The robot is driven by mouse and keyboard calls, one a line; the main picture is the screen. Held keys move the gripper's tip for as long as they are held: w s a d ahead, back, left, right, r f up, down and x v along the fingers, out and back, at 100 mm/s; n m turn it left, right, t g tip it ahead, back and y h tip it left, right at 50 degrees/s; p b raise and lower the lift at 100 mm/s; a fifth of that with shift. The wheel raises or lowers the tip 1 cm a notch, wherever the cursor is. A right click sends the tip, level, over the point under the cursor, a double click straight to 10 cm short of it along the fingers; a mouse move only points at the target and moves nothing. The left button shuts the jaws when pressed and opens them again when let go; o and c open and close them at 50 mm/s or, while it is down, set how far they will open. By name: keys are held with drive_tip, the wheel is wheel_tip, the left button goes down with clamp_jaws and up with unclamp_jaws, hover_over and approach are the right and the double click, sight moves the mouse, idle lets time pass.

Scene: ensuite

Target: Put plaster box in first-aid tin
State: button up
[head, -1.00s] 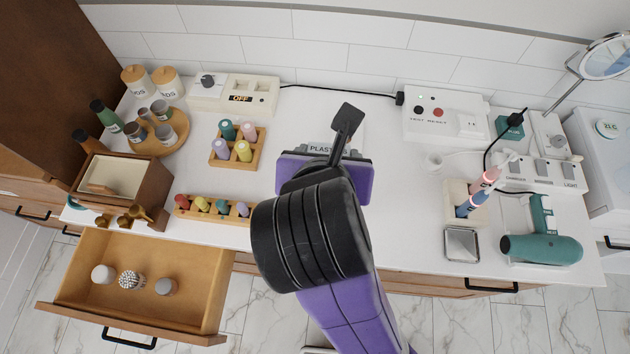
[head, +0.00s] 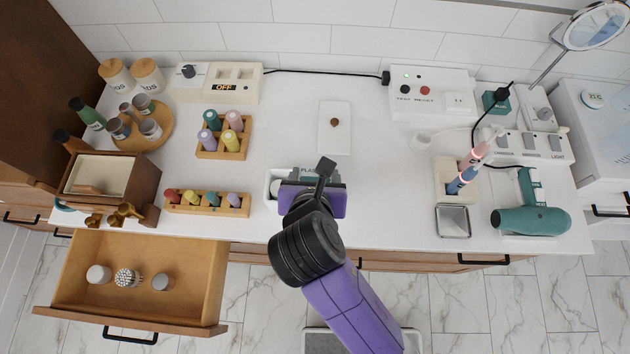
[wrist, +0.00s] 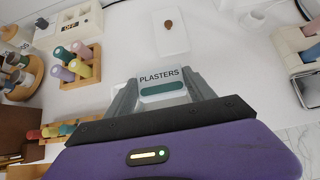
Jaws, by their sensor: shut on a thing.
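The plaster box (head: 310,171) is a small pale box. In the wrist view its top reads "PLASTERS" (wrist: 162,76) above a teal band. My gripper (wrist: 164,92) is shut on it, one finger on each side. In the head view my gripper (head: 308,180) is over the front middle of the counter. An open white container (head: 270,188), which looks like the first-aid tin, shows just left of and under my gripper. A round white thing is partly visible inside it. My gripper hides the rest, and I cannot tell the box's height above it.
A white slab with a brown knob (head: 334,139) lies behind my gripper. Wooden racks of coloured bottles (head: 222,152) (head: 207,208) stand to the left. An open drawer (head: 200,290) juts out at front left. A metal dish (head: 453,222) and teal hairdryer (head: 530,220) are at right.

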drive_tip(key=shift+f, duration=1.95)
drive_tip(key=shift+f, duration=0.45)
drive_tip(key=shift+f, duration=0.15)
drive_tip(key=o, duration=1.3)
drive_tip(key=shift+r, duration=0.5)
drive_tip(key=v, duration=1.2)
drive_tip(key=shift+d+r+b, duration=0.1)
drive_tip(key=shift+b, duration=0.25)
